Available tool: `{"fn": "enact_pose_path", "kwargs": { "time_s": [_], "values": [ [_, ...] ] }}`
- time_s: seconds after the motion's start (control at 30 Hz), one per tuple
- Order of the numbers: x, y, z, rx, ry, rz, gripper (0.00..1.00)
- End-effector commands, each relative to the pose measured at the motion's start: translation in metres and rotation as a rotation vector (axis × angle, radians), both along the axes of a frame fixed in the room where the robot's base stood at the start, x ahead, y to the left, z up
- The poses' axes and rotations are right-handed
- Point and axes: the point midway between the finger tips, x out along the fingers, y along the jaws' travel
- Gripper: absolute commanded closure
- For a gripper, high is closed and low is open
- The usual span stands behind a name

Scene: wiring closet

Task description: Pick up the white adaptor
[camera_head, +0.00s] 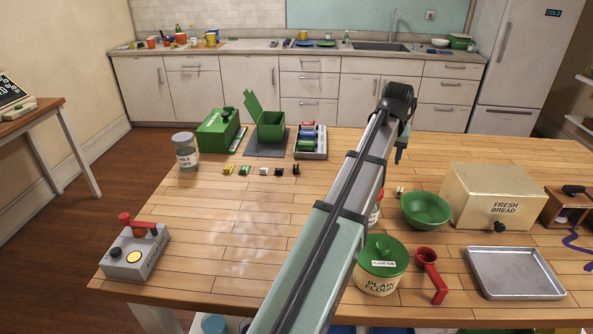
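A row of several small adaptors lies on the wooden table, left of my arm. The one in the middle looks white (264,171). A yellow adaptor (228,170) and a yellow-green adaptor (244,170) lie to its left, and a black adaptor (279,171) and another dark one (296,170) to its right. They are too small to see in detail. My gripper (400,158) hangs down at the end of my arm, well right of the row and apart from it. Its fingers are small and partly hidden, so I cannot tell whether they are open.
Behind the row stand a green box (217,130), an open-lidded green bin (271,128) and a grey tray (311,153) of coloured items. A labelled jar (185,155) is at left. A green bowl (426,211), flour tin (380,270) and bread bin (500,195) stand right.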

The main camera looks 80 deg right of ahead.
Motion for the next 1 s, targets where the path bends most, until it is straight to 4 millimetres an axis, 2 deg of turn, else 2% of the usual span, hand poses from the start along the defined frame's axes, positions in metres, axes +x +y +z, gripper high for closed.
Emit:
{"fn": "enact_pose_path", "kwargs": {
  "time_s": [0.03,0.3,0.5,0.6,0.77,1.0],
  "values": [
    [0.023,-0.009,0.000,-0.001,0.000,0.033,0.49],
    [0.139,-0.040,0.000,-0.004,0.001,0.200,0.49],
    [0.221,-0.047,0.000,-0.012,0.006,0.315,0.49],
    [0.252,-0.048,0.000,-0.021,0.010,0.356,0.49],
    [0.282,-0.046,0.000,-0.054,0.017,0.381,0.49],
    [0.276,-0.060,-0.003,-0.121,0.019,0.315,0.49]
  ]
}}
